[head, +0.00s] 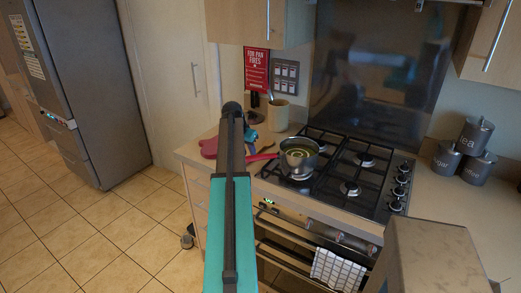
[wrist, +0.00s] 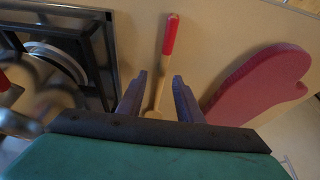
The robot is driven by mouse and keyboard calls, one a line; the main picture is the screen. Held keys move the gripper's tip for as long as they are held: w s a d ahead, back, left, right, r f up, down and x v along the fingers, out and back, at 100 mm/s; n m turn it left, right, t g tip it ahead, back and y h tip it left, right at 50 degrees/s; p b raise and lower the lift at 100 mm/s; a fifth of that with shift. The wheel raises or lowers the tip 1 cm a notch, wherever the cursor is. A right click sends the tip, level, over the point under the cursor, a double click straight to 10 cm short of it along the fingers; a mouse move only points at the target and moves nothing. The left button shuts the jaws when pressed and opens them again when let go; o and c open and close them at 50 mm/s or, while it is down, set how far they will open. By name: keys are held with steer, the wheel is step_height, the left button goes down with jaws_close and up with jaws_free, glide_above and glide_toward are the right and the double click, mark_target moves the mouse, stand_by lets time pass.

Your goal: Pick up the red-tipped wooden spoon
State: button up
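The wooden spoon (wrist: 168,60) with a red tip lies on the counter in the wrist view. Its red end points away from my gripper, and its wooden part runs down between the fingers in the picture. My gripper (wrist: 159,75) is open, with one finger on each side of the spoon in this view. I see no contact with the spoon, and I cannot tell how far above the counter the fingertips are. In the head view my arm covers part of the counter, and I cannot make out the spoon or the fingers clearly.
A red oven mitt (wrist: 262,78) lies right of the spoon. The gas hob (head: 345,170) is close on the left in the wrist view, with a pan (head: 298,155) on it. A beige pot (head: 278,115) stands at the back of the counter. Canisters (head: 447,160) stand at the right.

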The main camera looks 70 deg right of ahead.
steer(key=shift+x, duration=1.15)
jaws_close()
